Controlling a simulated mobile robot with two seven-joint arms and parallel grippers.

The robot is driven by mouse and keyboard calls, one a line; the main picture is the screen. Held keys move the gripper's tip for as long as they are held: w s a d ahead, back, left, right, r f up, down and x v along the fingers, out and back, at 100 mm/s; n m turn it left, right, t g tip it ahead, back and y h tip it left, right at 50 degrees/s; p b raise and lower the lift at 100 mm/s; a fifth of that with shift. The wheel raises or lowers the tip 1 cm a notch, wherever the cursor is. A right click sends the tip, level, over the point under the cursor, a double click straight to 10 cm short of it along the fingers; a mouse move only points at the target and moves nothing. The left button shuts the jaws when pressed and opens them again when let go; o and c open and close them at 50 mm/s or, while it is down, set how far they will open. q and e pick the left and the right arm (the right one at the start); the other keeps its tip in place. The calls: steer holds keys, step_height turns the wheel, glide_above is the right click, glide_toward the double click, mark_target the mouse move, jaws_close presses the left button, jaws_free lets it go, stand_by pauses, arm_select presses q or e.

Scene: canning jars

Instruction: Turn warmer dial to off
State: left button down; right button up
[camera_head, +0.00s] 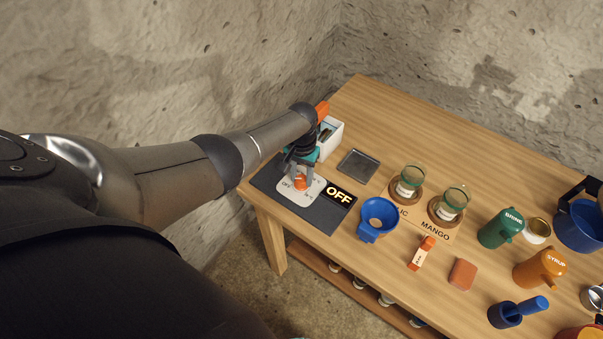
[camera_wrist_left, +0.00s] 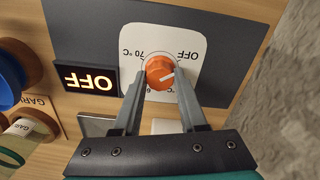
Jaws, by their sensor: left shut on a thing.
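The warmer dial is an orange knob (camera_head: 300,183) on a white plate (camera_head: 302,197) near the table's left end. It also shows in the left wrist view (camera_wrist_left: 158,68), with a short white mark toward its lower right side. The plate there (camera_wrist_left: 187,47) carries "OFF" at the upper right and "70 °C" at the left; other print is partly hidden. A black display (camera_head: 340,195) beside the plate reads a lit "OFF". My left gripper (camera_wrist_left: 160,84) points down with its fingers on both sides of the knob, shut on it. My right gripper is out of view.
The plate lies on a dark mat (camera_head: 268,179). A blue funnel (camera_head: 379,214), a metal tray (camera_head: 358,166), a white box (camera_head: 331,146) and two glass jars (camera_head: 411,178) stand close by. Mugs crowd the right side. A rough wall (camera_head: 180,60) rises behind.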

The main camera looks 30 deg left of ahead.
mark_target(302, 179)
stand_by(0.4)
arm_select(q)
steer(key=shift+c, duration=2.3)
jaws_free()
step_height(302, 179, up, 15)
steer(key=p, duration=0.5)
steer(key=shift+r, duration=0.15)
